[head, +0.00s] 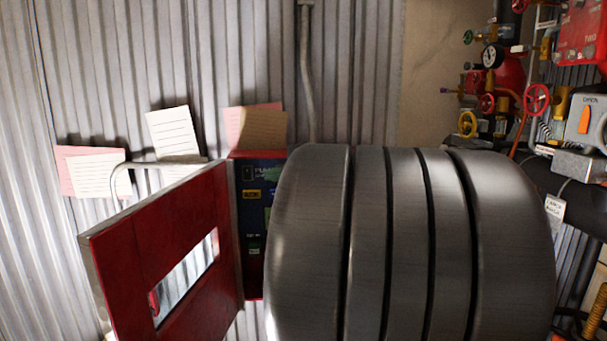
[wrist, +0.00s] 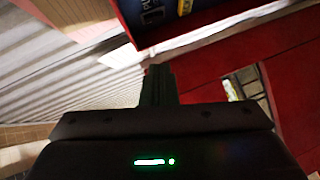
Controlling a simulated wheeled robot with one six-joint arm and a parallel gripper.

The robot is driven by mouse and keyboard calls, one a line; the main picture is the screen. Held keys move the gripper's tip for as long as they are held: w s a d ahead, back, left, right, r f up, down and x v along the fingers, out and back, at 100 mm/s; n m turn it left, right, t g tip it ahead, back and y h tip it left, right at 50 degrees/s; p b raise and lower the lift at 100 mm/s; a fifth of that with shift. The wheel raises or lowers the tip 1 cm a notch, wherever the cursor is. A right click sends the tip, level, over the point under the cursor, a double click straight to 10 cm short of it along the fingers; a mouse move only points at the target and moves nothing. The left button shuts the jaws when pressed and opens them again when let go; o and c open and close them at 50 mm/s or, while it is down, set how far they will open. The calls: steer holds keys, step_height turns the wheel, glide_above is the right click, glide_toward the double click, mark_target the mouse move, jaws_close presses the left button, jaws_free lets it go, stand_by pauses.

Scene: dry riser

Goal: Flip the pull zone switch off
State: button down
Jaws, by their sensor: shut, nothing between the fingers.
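A red cabinet stands against the corrugated wall with its door (head: 165,225) swung open to the left. Inside is a dark blue panel (head: 250,225) with a yellow label and small dark fittings. The panel also shows at the top of the wrist view (wrist: 150,20), cut by the frame edge. I cannot make out which fitting is the pull zone switch, or its position. My gripper (wrist: 158,82) is shut and empty, just below the cabinet's lower edge in the wrist view. My gripper is not visible in the head view, where my arm hides the panel's right part.
The open door's window also shows in the wrist view (wrist: 246,85). Paper notes (head: 175,133) hang above the cabinet. At right are red valves (head: 536,98), a gauge (head: 492,56) and a grey box with an orange lever (head: 584,120).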

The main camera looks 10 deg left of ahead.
mark_target(245, 177)
steer(key=x, duration=0.3)
steer(key=w+x, duration=0.1)
steer(key=x, duration=0.2)
steer(key=d+p+x, duration=0.1)
steer(key=x, duration=0.2)
steer(key=shift+w+f, duration=0.2)
steer(key=shift+w, duration=0.25)
steer(key=shift+w+a+f, duration=0.15)
steer(key=shift+w+a, duration=0.05)
steer(key=shift+w, duration=0.3)
